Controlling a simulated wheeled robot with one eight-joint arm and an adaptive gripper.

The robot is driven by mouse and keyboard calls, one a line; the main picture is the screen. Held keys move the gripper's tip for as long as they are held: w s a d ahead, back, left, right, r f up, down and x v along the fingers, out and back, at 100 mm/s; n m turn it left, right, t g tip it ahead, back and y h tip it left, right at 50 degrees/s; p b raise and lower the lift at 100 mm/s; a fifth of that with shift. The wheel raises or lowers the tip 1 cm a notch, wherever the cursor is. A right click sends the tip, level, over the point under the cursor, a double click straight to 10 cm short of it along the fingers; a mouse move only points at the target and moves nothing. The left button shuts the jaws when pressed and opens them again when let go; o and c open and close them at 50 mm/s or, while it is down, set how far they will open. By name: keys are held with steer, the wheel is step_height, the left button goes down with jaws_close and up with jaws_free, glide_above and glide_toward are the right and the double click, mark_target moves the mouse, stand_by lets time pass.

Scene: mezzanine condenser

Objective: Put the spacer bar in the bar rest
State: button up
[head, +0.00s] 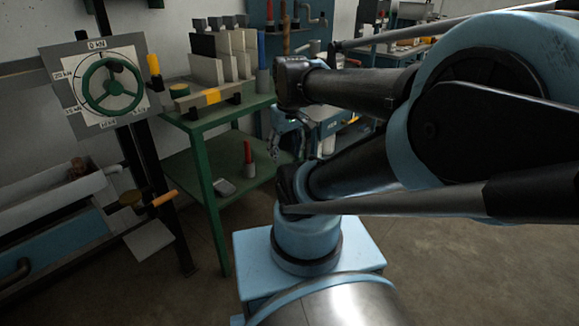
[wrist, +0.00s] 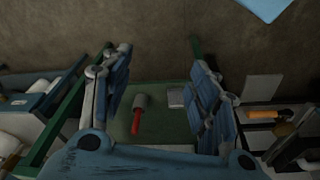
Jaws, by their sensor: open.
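A pale bar with a yellow middle band (head: 208,97), seemingly the spacer bar, lies along the front of the green table top. Two small black blocks (head: 194,112) show at its lower edge; they may be the bar rest, but I cannot tell for sure whether the bar sits in them. My gripper (head: 289,140) hangs beside the right end of the green table, below top level, apart from the bar. In the wrist view my gripper (wrist: 163,105) has its two blue fingers spread with nothing between them. The bar is not clearly seen in the wrist view.
The green table's lower shelf (head: 205,170) holds a red-handled tool (head: 248,158) and a small grey item (head: 223,187). Upright plates (head: 207,65) stand behind the bar. A green handwheel panel (head: 108,85) and an orange-handled lever (head: 165,198) are at left. Floor is clear in front.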

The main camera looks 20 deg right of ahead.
steer(key=s+f+m, duration=0.1)
steer(key=s+f, duration=0.1)
steer(key=f, duration=0.1)
steer(key=f+m, duration=0.1)
steer(key=shift+s+d+f+m, duration=0.15)
steer(key=shift+s+d+m, duration=0.15)
steer(key=shift+s+d, duration=0.1)
